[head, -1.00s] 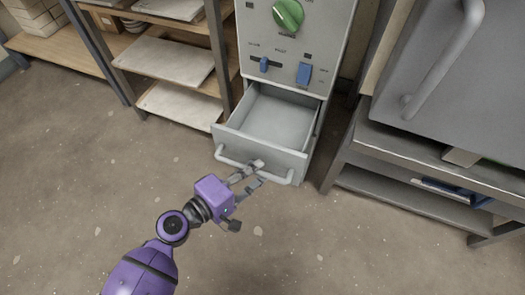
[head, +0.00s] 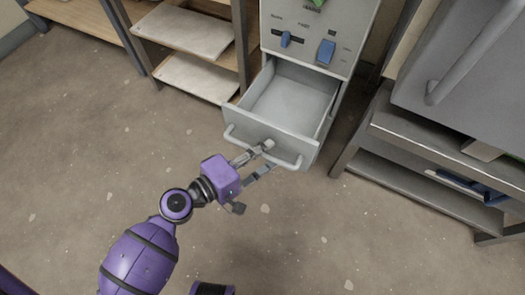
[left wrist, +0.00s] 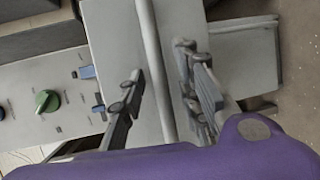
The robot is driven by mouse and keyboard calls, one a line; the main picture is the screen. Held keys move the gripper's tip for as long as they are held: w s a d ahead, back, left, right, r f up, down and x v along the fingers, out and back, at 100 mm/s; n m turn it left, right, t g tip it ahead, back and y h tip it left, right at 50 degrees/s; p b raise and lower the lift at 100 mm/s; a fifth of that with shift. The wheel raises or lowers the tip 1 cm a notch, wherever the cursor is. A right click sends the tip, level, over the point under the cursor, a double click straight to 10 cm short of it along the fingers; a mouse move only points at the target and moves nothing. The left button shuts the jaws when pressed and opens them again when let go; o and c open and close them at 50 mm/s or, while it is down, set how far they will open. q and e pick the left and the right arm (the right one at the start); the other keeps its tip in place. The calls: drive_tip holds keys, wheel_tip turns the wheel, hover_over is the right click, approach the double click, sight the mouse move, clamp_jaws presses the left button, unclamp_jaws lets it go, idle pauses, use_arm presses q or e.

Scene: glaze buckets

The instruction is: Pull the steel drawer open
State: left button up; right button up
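The steel drawer (head: 272,125) stands well out from the bottom of the grey cabinet in the head view, its inside empty. Its bar handle (head: 286,160) runs across the front. My left gripper (head: 267,158) is at the handle, near its middle. In the left wrist view, the handle bar (left wrist: 154,60) passes between the two fingers of my left gripper (left wrist: 165,95), with a visible gap on each side. The gripper is open around the bar and not clamped on it. My right gripper is out of view.
The grey cabinet (head: 345,45) has blue switches and a green knob above the drawer. A metal bench (head: 440,150) with a lower shelf stands at the right. A rack with pale boards (head: 198,76) stands at the left. The floor before the drawer is clear.

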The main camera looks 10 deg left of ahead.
use_arm(q)
drive_tip(key=shift+a, duration=0.1)
drive_tip(key=v, duration=1.2)
